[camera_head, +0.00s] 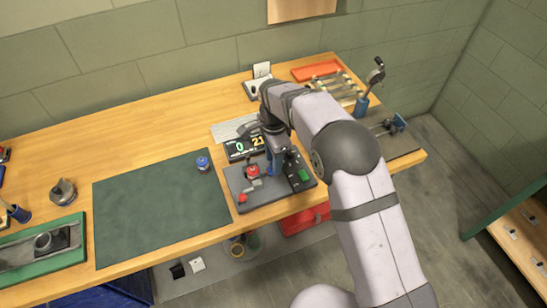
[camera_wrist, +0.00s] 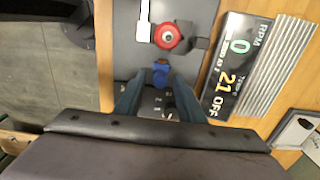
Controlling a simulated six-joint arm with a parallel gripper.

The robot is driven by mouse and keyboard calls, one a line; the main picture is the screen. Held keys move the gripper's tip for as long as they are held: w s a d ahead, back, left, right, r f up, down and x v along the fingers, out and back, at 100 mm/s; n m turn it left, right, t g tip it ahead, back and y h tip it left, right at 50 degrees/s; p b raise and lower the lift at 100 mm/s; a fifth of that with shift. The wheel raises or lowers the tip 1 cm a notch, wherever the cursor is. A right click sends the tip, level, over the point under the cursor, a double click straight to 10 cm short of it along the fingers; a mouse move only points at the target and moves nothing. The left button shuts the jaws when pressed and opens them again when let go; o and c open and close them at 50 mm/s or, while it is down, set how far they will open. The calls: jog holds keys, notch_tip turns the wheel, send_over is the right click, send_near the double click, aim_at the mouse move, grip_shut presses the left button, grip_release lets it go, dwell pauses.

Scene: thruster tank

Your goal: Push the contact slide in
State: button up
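A grey device board (camera_head: 238,180) stands on the wooden bench. It carries a red knob (camera_head: 253,171) on a metal base, which also shows in the wrist view (camera_wrist: 167,36). A small blue block (camera_wrist: 161,68), which may be the contact slide, shows at the far end of the gap between my fingers in the wrist view. My gripper (camera_head: 275,165) is low over the board, right of the red knob; in the wrist view its two blue fingers (camera_wrist: 159,85) stand apart. Whether they touch the block cannot be told. My arm hides part of the board.
A display (camera_head: 244,148) reads 0 RPM, 21 and OFF beside a ribbed metal plate (camera_wrist: 282,68). A black panel with a green button (camera_head: 303,175) is close right of my gripper. A red button (camera_head: 241,197) is at the front. The dark mat (camera_head: 150,215) at left is mostly clear.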

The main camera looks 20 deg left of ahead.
aim_at(265, 175)
grip_shut()
jog(key=shift+s+a, duration=0.95)
jog(key=shift+a, duration=0.05)
grip_release()
jog(key=shift+s, duration=0.1)
notch_tip(265, 175, up, 7)
jog(key=b, duration=0.2)
jog(key=shift+r, duration=0.15)
